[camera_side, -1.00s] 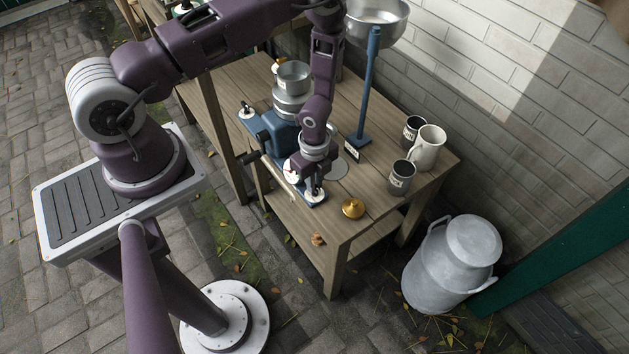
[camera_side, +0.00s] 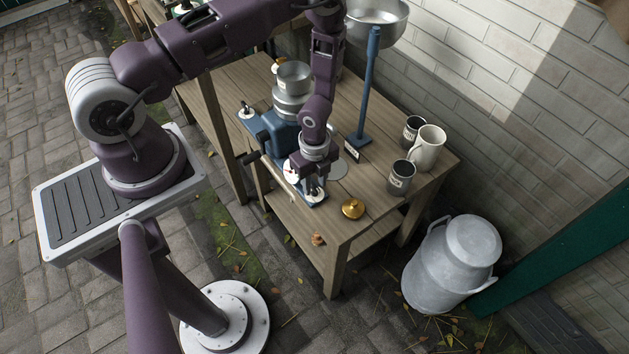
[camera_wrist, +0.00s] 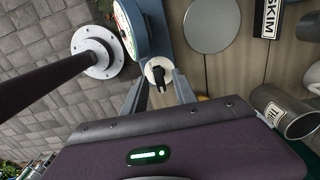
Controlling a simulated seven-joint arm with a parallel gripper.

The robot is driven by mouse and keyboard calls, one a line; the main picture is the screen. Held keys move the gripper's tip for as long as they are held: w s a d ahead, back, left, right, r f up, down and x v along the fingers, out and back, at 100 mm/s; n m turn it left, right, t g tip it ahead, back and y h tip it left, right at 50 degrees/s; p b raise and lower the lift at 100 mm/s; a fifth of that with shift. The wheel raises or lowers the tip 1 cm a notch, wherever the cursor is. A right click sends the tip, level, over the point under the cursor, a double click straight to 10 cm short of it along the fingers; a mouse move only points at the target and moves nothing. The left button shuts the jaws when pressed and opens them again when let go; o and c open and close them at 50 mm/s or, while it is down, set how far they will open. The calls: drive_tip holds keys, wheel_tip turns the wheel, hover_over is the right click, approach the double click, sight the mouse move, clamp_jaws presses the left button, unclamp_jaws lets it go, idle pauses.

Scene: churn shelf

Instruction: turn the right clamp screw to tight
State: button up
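The right clamp screw (camera_side: 314,191) stands at the near end of the blue separator base (camera_side: 283,133). In the wrist view the screw is a dark wing on a pale round disc (camera_wrist: 158,72). My gripper (camera_side: 313,187) points down over it, and in the wrist view its two fingers (camera_wrist: 159,88) stand on either side of the wing. The fingers look apart, with a gap beside the wing; contact is not clear. The other clamp screw (camera_side: 246,111) is at the far end of the base. A dial face (camera_wrist: 124,30) shows partly at the base's edge.
A crank handle (camera_side: 250,158) sticks out on the left. A brass piece (camera_side: 352,208) lies to the right of my gripper. Dark mugs (camera_side: 401,178) and a cream jug (camera_side: 428,148) stand farther right. A blue post (camera_side: 368,90) carries a metal bowl (camera_side: 377,22). A milk can (camera_side: 452,265) stands on the ground.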

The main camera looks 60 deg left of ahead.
drive_tip(key=shift+r, duration=0.1)
wheel_tip(320, 180, up, 7)
idle(0.3)
drive_tip(key=w+a+r+n+t+y, duration=0.2)
drive_tip(key=w+r+n, duration=0.15)
drive_tip(key=r, duration=0.75)
wheel_tip(320, 180, up, 14)
drive_tip(key=n+t, duration=0.1)
drive_tip(key=n, duration=0.4)
hover_over(314, 186)
drive_tip(key=w+a, duration=0.2)
drive_tip(key=a, duration=0.1)
drive_tip(key=s+d+r+n+t+h, duration=0.1)
drive_tip(key=s+d+r+n, duration=0.2)
drive_tip(key=s+r+n, duration=0.2)
drive_tip(key=s+d+r+n+t+h, duration=0.1)
drive_tip(key=s+d+r+n, duration=0.2)
drive_tip(key=s+r, duration=0.6)
drive_tip(key=s+n, duration=0.1)
drive_tip(key=s, duration=0.3)
drive_tip(key=shift+s+r+n+t, duration=0.25)
drive_tip(key=shift+s+n+t, duration=0.05)
drive_tip(key=shift+s+n, duration=0.1)
